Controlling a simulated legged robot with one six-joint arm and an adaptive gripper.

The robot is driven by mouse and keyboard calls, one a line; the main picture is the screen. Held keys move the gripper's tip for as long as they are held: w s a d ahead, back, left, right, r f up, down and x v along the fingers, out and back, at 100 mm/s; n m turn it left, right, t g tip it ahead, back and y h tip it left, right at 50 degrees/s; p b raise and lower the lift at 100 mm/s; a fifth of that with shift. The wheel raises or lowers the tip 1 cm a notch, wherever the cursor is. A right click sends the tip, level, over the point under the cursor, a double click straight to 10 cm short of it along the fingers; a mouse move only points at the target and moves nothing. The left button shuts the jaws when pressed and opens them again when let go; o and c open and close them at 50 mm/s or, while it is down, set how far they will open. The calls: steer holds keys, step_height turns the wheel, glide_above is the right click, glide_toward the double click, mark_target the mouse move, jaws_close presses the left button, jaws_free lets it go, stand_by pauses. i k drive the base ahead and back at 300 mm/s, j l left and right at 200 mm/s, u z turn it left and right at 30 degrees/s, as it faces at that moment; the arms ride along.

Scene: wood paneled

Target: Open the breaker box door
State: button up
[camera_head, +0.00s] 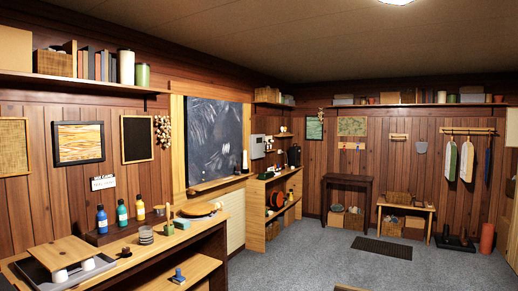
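A small pale grey box (257,146) is mounted on the wood-paneled wall, just right of the large dark chalkboard and above a wooden shelf unit. It looks like the breaker box, but it is far off and small. Its front looks flat, and I cannot tell for sure how its door stands. A small dark mark shows near its right side. My gripper is not in view.
A wooden counter (140,246) with bottles and trays runs along the left wall. The shelf unit (255,212) stands below the grey box. A dark table (346,181) and a low bench (405,207) line the back wall. Grey carpet (300,262) is open in the middle.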

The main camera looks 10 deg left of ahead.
mark_target(258, 141)
steer(key=i+u, duration=0.2)
steer(key=i, duration=6.75)
steer(key=i+u, duration=0.2)
steer(key=i, duration=0.5)
steer(key=i+l+u, duration=0.15)
steer(key=i, duration=0.6)
